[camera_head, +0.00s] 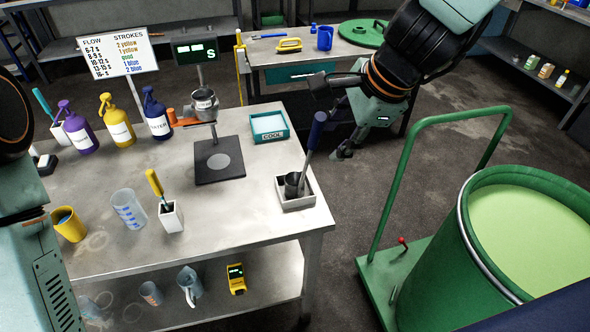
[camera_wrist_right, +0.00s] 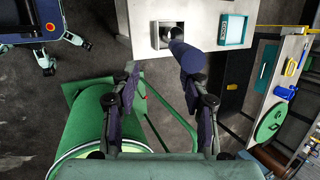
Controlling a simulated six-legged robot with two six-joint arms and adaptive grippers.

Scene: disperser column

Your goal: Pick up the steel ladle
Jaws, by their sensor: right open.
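The steel ladle stands in a small square holder (camera_head: 297,202) at the right end of the steel table. Its dark blue handle (camera_head: 316,130) leans up and to the right, and its dark cup (camera_head: 293,184) sits low in the holder. My right gripper (camera_head: 328,117) is open above the floor, close to the right of the handle's top. In the right wrist view the handle (camera_wrist_right: 186,55) points toward the open fingers (camera_wrist_right: 160,84). I cannot tell whether a finger touches it. My left arm enters at the left edge, and its gripper is out of the picture.
A green drum (camera_head: 460,245) of pale green liquid stands on a green cart (camera_head: 375,283) at the right. On the table are a teal COOL tray (camera_head: 268,125), a dark stand plate (camera_head: 219,164) and several bottles. Grey floor lies between table and cart.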

